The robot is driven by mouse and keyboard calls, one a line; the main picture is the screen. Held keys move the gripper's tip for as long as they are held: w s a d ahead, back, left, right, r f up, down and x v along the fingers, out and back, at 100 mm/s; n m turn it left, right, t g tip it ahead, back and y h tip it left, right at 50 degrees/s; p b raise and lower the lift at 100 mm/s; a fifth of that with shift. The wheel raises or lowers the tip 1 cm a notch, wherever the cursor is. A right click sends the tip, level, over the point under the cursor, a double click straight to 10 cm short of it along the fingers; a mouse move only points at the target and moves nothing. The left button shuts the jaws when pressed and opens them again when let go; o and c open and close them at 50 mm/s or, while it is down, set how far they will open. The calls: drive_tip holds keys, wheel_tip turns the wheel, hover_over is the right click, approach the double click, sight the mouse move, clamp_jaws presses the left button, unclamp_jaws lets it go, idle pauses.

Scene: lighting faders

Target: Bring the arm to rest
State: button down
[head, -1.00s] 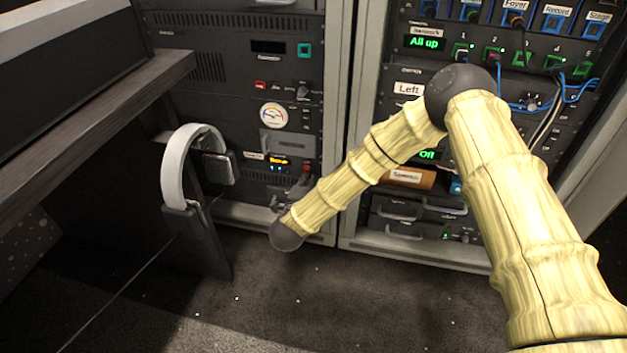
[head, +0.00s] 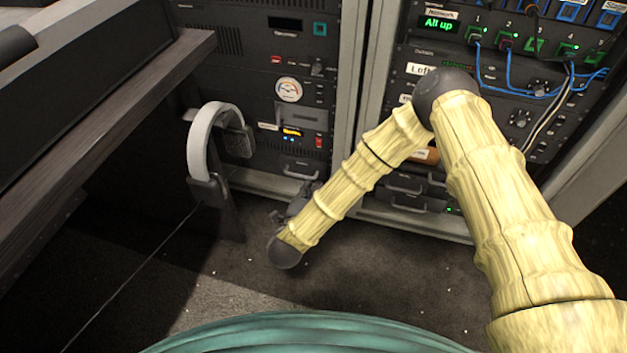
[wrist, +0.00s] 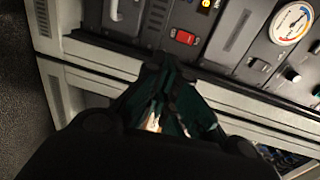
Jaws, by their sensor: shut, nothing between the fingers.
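My arm, clad in pale bamboo-like segments with dark joints, reaches down and left across the head view. My gripper shows in the wrist view (wrist: 172,92), its dark fingers closed together at the tips with nothing between them. It is in front of the lower part of the left equipment rack (head: 352,50), near a red rocker switch (wrist: 185,37). In the head view the gripper is mostly hidden behind the last arm link; only a dark part shows beside it.
The right rack (head: 392,115) has a green "All up" display (head: 439,23) and blue cables (head: 508,75). A white headset (head: 202,140) hangs by the dark desk (head: 110,100) at left. A teal rounded surface shows at the bottom. Dark carpet (head: 350,275) lies clear before the racks.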

idle(0.5)
drive_tip(key=s+d+f+n+g+y+p, duration=0.2)
drive_tip(key=s+d+f+n+g+y, duration=0.4)
drive_tip(key=s+d+f+n, duration=0.7)
drive_tip(key=s+d+r+n+g+h+p, duration=0.1)
drive_tip(key=s+d+n+g, duration=0.35)
drive_tip(key=s+d, duration=0.55)
drive_tip(key=s+d+r+n+g+h+p, duration=0.1)
drive_tip(key=s+d+r+n+g+h, duration=0.15)
drive_tip(key=s+d+g, duration=0.75)
drive_tip(key=s+a+r+t+p, duration=0.2)
drive_tip(key=r+p, duration=1.6)
drive_tip(key=p, duration=0.1)
drive_tip(key=s+a+r+t+p, duration=0.2)
drive_tip(key=r+p, duration=1.6)
drive_tip(key=p, duration=0.1)
drive_tip(key=shift+r+y, duration=0.35)
drive_tip(key=shift+r, duration=0.05)
